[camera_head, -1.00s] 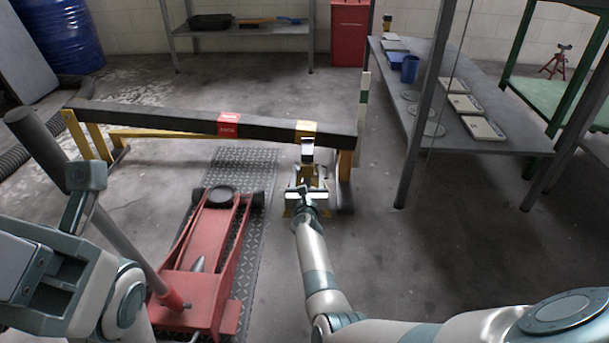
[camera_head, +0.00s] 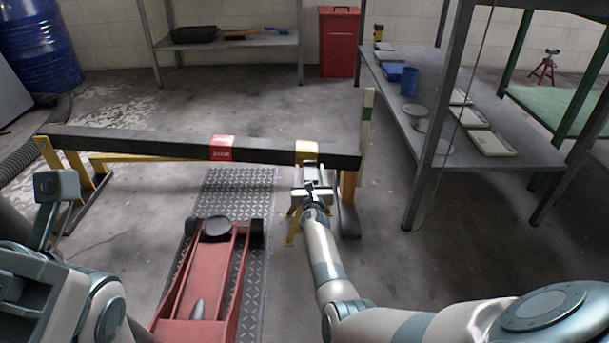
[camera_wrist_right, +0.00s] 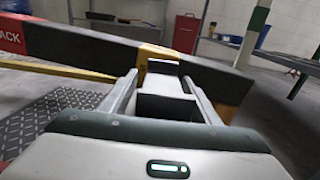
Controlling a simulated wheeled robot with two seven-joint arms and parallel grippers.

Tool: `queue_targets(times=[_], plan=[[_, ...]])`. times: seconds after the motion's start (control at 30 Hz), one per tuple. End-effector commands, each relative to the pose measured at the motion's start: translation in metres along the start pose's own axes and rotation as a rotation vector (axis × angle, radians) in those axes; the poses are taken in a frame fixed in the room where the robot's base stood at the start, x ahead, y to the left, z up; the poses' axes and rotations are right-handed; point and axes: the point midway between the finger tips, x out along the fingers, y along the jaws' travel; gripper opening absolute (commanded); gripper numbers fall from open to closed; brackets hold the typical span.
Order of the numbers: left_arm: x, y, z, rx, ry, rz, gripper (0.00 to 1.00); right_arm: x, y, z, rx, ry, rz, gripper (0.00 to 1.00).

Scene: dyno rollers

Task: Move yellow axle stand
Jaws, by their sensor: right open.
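The yellow axle stand (camera_head: 292,228) stands on the floor below the beam's yellow band; its yellow legs show beside my right forearm. My right gripper (camera_head: 311,180) is over its upper part and hides much of it. In the right wrist view, the open fingers (camera_wrist_right: 164,98) lie on either side of a grey block (camera_wrist_right: 165,82), seemingly the stand's head. I cannot tell whether they touch it. My left arm is at the lower left of the head view; its jaws cannot be made out.
A long black beam (camera_head: 130,143) with red and yellow bands runs just behind the stand. A red floor jack (camera_head: 190,300) lies left of my right arm on a tread plate (camera_head: 255,255). A grey workbench (camera_head: 470,150) stands at the right.

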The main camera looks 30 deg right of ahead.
Motion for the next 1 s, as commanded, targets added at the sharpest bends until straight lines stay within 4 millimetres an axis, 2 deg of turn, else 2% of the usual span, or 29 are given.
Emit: queue_targets(times=[0.4,0.63,1.0], plan=[[-0.0015,0.0,0.0002,0.0,-0.003,0.0,0.56,0.0015,-0.0031,0.0001,0.0,0.0,0.0,0.56],[-0.0018,-0.0001,0.0002,0.001,-0.005,0.001,0.56,0.0015,-0.0029,0.0001,0.0,0.0,0.0,0.01],[-0.0017,-0.0005,0.0003,0.003,-0.005,0.002,0.56,0.0006,-0.001,-0.0003,0.0,0.001,0.0,0.0]])
